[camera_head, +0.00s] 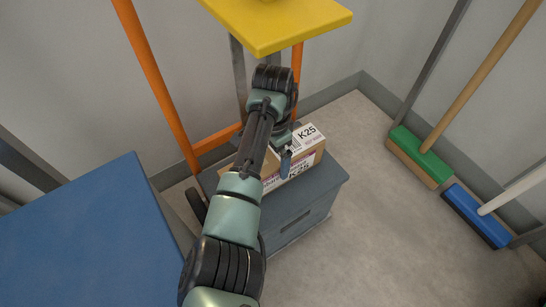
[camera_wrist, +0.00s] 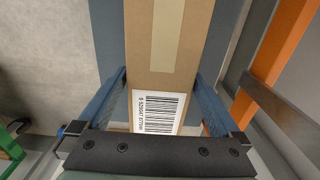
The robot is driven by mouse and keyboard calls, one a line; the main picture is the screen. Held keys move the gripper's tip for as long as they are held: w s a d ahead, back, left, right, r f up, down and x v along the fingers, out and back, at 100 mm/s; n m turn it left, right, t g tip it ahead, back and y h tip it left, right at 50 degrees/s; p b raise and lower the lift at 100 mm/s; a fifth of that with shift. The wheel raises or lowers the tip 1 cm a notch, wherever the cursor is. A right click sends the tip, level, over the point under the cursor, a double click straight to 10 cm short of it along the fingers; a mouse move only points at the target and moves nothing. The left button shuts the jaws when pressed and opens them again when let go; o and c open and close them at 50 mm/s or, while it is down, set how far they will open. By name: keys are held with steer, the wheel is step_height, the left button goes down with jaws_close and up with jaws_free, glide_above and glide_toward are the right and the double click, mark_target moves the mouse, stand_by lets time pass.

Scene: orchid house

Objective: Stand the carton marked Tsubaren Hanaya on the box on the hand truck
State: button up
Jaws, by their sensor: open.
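A brown carton (camera_head: 308,157) with white K25 labels and purple print on its side sits on top of a grey-blue box (camera_head: 306,212). The name on it is too small to read. In the wrist view the carton (camera_wrist: 168,52) shows a tape strip and a barcode label. My gripper (camera_wrist: 160,78) is open, with one blue finger on each side of the carton; I cannot tell whether they touch it. In the head view my gripper (camera_head: 284,158) is over the carton, and my arm hides part of it. The box stands at the orange hand truck frame (camera_head: 158,90).
A yellow surface (camera_head: 290,32) is above and behind my wrist. A blue surface (camera_head: 95,235) fills the lower left. A green broom (camera_head: 418,157) and a blue broom (camera_head: 476,216) stand at the right wall. The floor (camera_head: 370,230) between is clear.

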step_height(320, 180, up, 4)
steer(key=shift+r+p, duration=0.15)
steer(key=shift+p, duration=0.85)
